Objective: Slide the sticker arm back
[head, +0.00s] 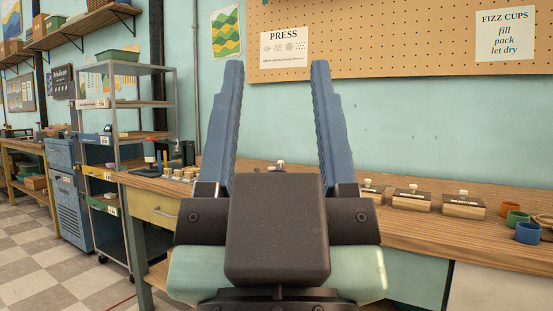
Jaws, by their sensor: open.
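My gripper (277,66) fills the middle of the head view, with its two blue fingers pointing up and wide apart. Nothing is between the fingers, and the wall shows through the gap. The gripper body hides part of the wooden workbench (420,233) behind it. I cannot make out a sticker arm for certain. A small device with a dark upright and a red part (151,155) stands at the left end of the bench, too small to tell what it is. A small pale knob (279,164) shows between the fingers, its base hidden.
Wooden blocks with white knobs (464,205) stand on the bench at right, beside green, orange and blue cups (528,232). A grey metal shelf rack (143,101) and a blue cabinet (67,185) stand at left. The checkered floor (60,270) is clear at lower left.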

